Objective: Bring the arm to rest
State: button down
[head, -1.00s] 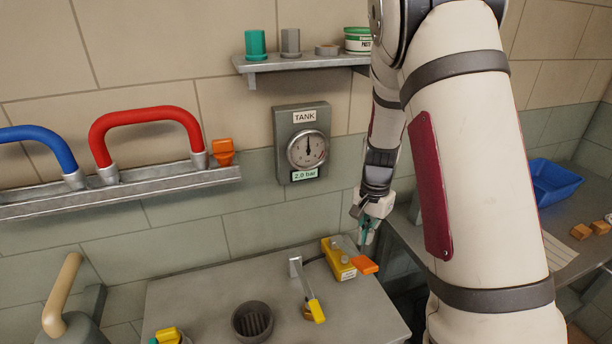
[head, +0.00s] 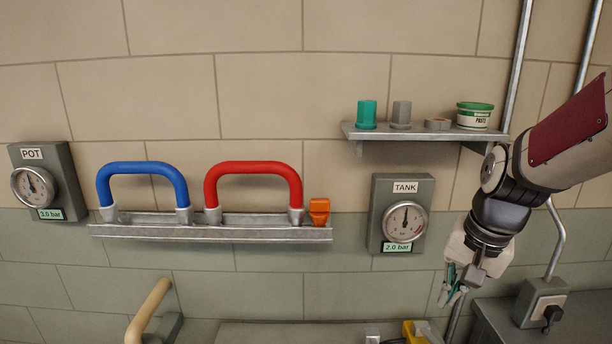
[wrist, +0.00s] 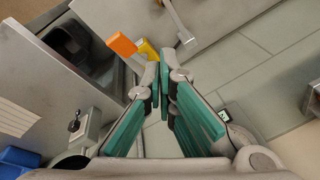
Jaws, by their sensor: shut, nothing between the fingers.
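My gripper (head: 453,291) is at the lower right of the head view, below and right of the tank gauge, pointing down. Its teal-padded fingers are shut and hold nothing. In the wrist view the fingertips (wrist: 167,62) come together over the gap between two surfaces. My arm comes in from the right edge of the head view, bent at the elbow, in front of the tiled wall. The wrist appears clear of the shelf and the gauge.
A shelf (head: 426,134) with a tub and caps is above my gripper. The tank gauge (head: 404,220) and a rail (head: 250,233) with blue (head: 145,170) and red (head: 253,169) handles are left of it. A socket box (head: 541,303) is right. A yellow block with an orange lever (wrist: 121,45) lies near the fingertips.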

jog(key=s+a+r+n+t, duration=0.1)
jog(key=s+a+r+n, duration=0.1)
jog(key=s, duration=0.3)
jog(key=s+a+r+n+t, duration=0.1)
jog(key=s+a+r+n, duration=0.1)
jog(key=s+r, duration=0.1)
jog(key=s+a+r+n+t+b, duration=0.1)
jog(key=s+r+n, duration=0.1)
jog(key=s, duration=0.4)
jog(key=shift+s+a+r+n+h, duration=0.35)
jog(key=shift+a+r+n+h, duration=0.05)
jog(key=shift+r, duration=0.3)
dwell(0.4)
